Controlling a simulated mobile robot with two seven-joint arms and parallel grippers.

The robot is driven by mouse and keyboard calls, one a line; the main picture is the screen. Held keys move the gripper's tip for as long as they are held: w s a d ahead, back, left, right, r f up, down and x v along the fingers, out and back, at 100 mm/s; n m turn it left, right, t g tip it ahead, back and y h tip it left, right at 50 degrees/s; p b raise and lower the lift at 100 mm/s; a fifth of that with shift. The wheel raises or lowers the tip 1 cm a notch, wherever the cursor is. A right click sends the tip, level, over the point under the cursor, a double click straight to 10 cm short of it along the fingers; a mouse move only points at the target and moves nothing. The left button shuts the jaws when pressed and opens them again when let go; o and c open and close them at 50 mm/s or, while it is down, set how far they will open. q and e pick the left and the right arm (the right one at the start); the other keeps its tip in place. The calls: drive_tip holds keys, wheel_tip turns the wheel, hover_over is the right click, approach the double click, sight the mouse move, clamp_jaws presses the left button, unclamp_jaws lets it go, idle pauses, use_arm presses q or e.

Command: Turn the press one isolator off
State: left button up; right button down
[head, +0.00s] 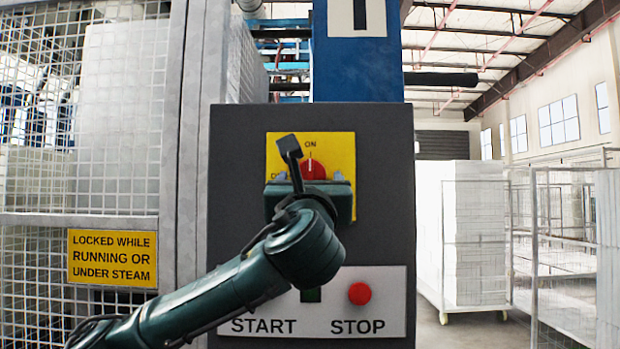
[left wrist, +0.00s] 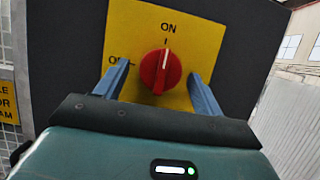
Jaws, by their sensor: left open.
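The isolator is a red rotary knob (head: 314,169) on a yellow plate (head: 343,150), fixed to a dark grey control box (head: 240,150) under a blue column marked 1. In the left wrist view the red knob (left wrist: 160,71) has its white mark pointing up at ON. The OFF label is at the left of the plate, partly hidden by a finger. My left gripper (left wrist: 160,80) is open, with one finger on each side of the knob and gaps between. In the head view my left gripper (head: 312,172) covers the plate's lower part. My right gripper is not in view.
Below the isolator are a START button (head: 311,295), mostly hidden by my arm, and a red STOP button (head: 360,293). A mesh guard (head: 115,200) with a yellow warning sign (head: 112,257) stands left. White stacks on a wheeled cart (head: 470,240) stand at right.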

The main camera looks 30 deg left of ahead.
use_arm(q)
drive_tip(key=c, duration=1)
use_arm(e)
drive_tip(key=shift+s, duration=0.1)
